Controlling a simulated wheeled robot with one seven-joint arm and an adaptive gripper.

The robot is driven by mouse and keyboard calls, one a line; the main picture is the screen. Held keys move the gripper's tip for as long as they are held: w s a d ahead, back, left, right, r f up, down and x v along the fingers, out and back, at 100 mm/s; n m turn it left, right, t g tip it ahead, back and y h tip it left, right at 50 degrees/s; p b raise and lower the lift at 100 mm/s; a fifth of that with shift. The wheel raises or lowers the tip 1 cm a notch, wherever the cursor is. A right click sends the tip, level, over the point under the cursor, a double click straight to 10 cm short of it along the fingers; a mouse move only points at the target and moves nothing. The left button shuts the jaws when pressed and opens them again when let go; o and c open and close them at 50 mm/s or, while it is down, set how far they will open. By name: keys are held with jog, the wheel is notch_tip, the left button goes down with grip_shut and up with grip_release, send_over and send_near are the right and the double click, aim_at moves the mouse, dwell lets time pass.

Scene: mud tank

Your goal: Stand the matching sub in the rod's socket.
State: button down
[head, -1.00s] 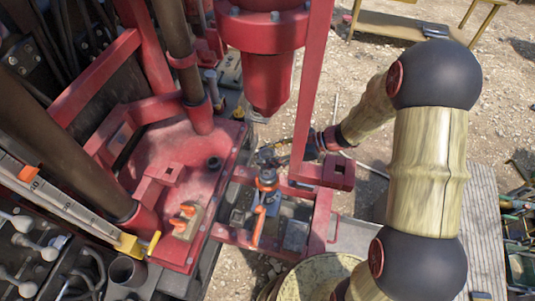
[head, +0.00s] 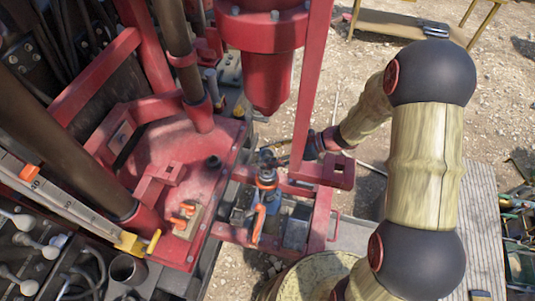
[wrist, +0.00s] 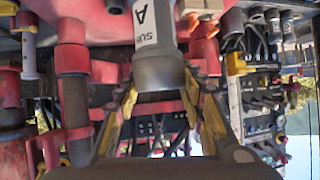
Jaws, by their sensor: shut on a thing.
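My gripper (wrist: 160,92) is shut on a grey cylindrical sub (wrist: 155,62), with yellow-padded fingers on both sides of it. Its white label reads "SUB A", upside down in the wrist view. In the head view my gripper (head: 281,153) reaches in from the right, and the sub (head: 267,157) is small and partly hidden there. It is directly above the rod top with an orange ring (head: 267,183) and blue clamp parts. I cannot tell whether the sub touches the socket or is seated in it.
A red drive head (head: 266,80) hangs close above and behind my gripper. A red bracket post (head: 308,95) stands close to my wrist. The red rig deck (head: 180,160) lies left. A drum (head: 310,280) stands in front, and a slatted wooden top (head: 485,220) is right.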

dwell(0.3)
jog(key=c, duration=1.1)
grip_release()
jog(key=shift+f, duration=0.1)
jog(key=shift+o, duration=0.4)
jog(key=v, duration=1.2)
